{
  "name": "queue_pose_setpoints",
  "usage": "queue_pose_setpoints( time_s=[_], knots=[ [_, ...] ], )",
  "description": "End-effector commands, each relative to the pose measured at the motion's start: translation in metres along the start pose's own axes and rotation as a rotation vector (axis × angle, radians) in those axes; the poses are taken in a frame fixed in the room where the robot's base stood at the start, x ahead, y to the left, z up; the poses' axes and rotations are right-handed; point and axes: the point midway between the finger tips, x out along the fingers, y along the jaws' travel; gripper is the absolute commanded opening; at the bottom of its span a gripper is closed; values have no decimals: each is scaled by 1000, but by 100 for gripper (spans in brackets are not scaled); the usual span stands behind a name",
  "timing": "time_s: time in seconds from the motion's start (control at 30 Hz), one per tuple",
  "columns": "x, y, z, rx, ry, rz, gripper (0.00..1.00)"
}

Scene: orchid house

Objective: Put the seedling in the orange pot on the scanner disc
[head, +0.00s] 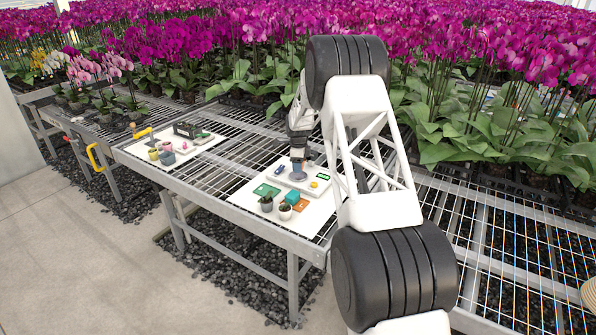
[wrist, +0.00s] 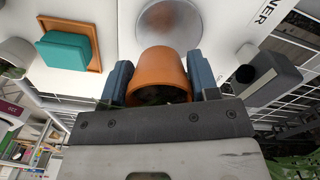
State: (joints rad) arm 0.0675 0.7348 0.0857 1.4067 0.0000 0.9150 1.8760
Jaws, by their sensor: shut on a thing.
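The orange pot (wrist: 160,68) is between the two blue fingers of my gripper (wrist: 160,85) in the wrist view, and the gripper is shut on it. Dark leaves of the seedling (wrist: 158,96) show inside its rim. The round grey scanner disc (wrist: 170,28) lies just beyond the pot in the wrist view. In the head view my gripper (head: 298,165) is over the white scanner, at the disc (head: 298,175). The orange pot is not clearly visible there. I cannot tell whether the pot touches the disc.
A teal block (wrist: 66,48) sits on an orange square tray (wrist: 96,42). Two pots with plants (head: 266,203) (head: 285,211) stand at the board's front, beside a green card (head: 266,190). A yellow button (head: 314,184) is right of the disc. Another board (head: 205,146) carries small pots.

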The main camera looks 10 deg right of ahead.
Motion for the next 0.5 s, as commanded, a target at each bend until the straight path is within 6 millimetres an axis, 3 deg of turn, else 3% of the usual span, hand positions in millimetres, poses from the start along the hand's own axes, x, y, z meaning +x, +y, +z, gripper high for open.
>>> queue_pose_setpoints(
  time_s=[0.2, 0.5],
  knots=[
    [0, -11, 4, 0, 0, -1, 30],
    [0, -12, 4, 0, 0, -1, 30]
  ],
)
